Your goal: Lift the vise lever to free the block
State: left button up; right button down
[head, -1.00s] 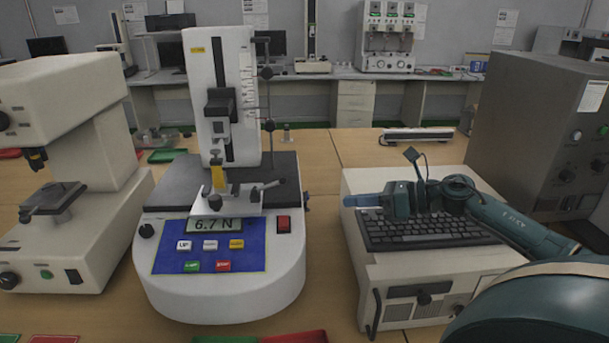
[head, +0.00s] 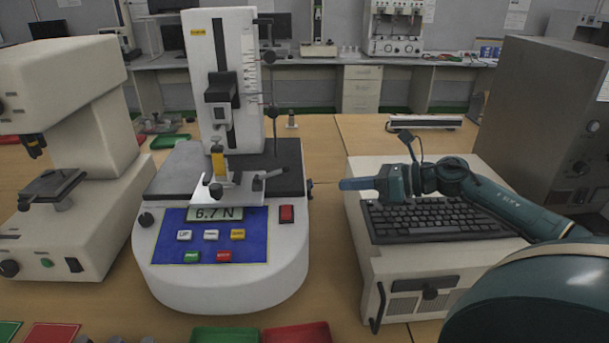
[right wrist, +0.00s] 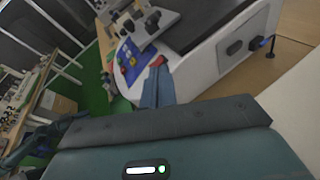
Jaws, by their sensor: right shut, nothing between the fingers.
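A white force tester (head: 220,285) with a blue panel and a "6.7 N" display stands left of centre. A small metal vise (head: 228,192) sits on its dark platform, with a short dark lever (head: 268,178) on its right side. A yellow piece (head: 218,160), perhaps the block, stands upright at the vise below the tester's head. My right gripper (head: 344,184) is shut and empty, with its blue fingers pointing left, right of the tester and apart from the lever. The blue fingers show in the right wrist view (right wrist: 157,88), pointing towards the tester. My left gripper is not in view.
A white box (head: 370,230) with a black keyboard (head: 440,222) on top lies below my right arm. A large grey cabinet (head: 535,120) stands at right, and a cream microscope-like machine (head: 75,90) at left. Green (head: 225,335) and red (head: 297,334) trays lie in front.

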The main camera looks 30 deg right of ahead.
aim_at(289, 169)
pick_arm(q)
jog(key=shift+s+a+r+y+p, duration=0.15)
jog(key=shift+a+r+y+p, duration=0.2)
jog(key=shift+p, duration=1.05)
pick_arm(e)
jog(key=shift+w+a+f, duration=0.1)
jog(key=shift+w+a, duration=0.95)
jog(key=shift+w, duration=0.45)
jog(key=shift+w+a+r, duration=0.1)
jog(key=shift+w+a, duration=0.9)
jog(key=shift+w, duration=0.5)
jog(key=shift+w+a+f, duration=0.1)
jog(key=shift+w+a, duration=0.95)
jog(key=shift+w, duration=0.45)
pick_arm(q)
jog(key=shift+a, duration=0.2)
pick_arm(e)
jog(key=shift+w+a+r, duration=0.1)
jog(key=shift+r, duration=0.7)
